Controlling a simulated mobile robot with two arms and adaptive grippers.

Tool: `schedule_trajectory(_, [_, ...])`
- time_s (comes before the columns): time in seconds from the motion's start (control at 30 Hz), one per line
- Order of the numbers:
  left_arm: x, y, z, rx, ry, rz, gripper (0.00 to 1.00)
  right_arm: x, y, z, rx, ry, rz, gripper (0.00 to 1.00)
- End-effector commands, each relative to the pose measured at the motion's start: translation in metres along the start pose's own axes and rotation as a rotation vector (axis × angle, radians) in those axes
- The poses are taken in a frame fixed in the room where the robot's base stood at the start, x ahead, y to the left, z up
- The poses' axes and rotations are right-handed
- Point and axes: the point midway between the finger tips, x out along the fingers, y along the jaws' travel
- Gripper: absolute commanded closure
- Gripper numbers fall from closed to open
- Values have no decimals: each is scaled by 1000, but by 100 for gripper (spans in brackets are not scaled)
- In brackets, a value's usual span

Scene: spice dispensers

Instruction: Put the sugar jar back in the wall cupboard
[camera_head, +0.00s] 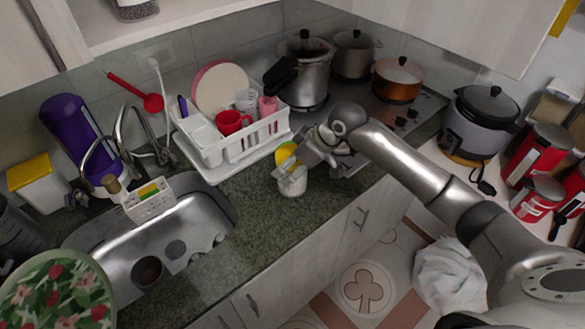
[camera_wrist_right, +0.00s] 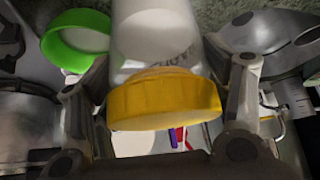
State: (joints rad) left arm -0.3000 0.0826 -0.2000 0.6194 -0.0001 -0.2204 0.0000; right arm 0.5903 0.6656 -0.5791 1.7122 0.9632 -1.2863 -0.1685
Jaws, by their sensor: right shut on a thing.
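My right gripper (camera_head: 294,170) is over the counter in front of the dish rack, shut on a whitish jar (camera_head: 292,187). In the right wrist view the jar's pale body (camera_wrist_right: 160,42) and yellow lid (camera_wrist_right: 165,101) lie between the two fingers. Dark lettering shows on the body, but I cannot read it clearly. I cannot tell whether the jar's base touches the counter. The wall cupboard (camera_head: 115,38) at the top left shows an open shelf with a clear container (camera_head: 134,9) on it. My left gripper is out of view.
A green-rimmed round thing (camera_wrist_right: 77,40) is beside the jar in the right wrist view. The white dish rack (camera_head: 243,150) stands behind, the sink (camera_head: 165,245) lies left, and pots (camera_head: 305,75) stand on the stove. The counter (camera_head: 255,225) in front of the jar is clear.

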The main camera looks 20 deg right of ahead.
Motion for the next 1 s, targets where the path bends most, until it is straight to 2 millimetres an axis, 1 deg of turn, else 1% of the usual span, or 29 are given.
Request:
schedule_trajectory(0.03, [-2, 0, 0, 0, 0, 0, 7, 2, 3, -2, 2, 5, 1, 73])
schedule_trajectory(0.27, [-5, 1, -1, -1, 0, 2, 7, 13, 10, 0, 1, 6, 1, 73])
schedule_trajectory(0.4, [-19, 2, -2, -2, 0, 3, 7, 26, 11, 10, 2, 2, 0, 73])
schedule_trajectory(0.53, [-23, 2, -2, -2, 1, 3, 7, 37, 12, 16, 1, 6, 2, 73])
schedule_trajectory(0.93, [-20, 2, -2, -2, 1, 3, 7, 43, 12, 20, 0, 6, 2, 73])
schedule_trajectory(0.97, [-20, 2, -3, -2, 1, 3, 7, 43, 11, 21, 0, 1, 1, 25])
schedule_trajectory(1.0, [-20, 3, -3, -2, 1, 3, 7, 43, 11, 21, 0, 1, 1, 20])
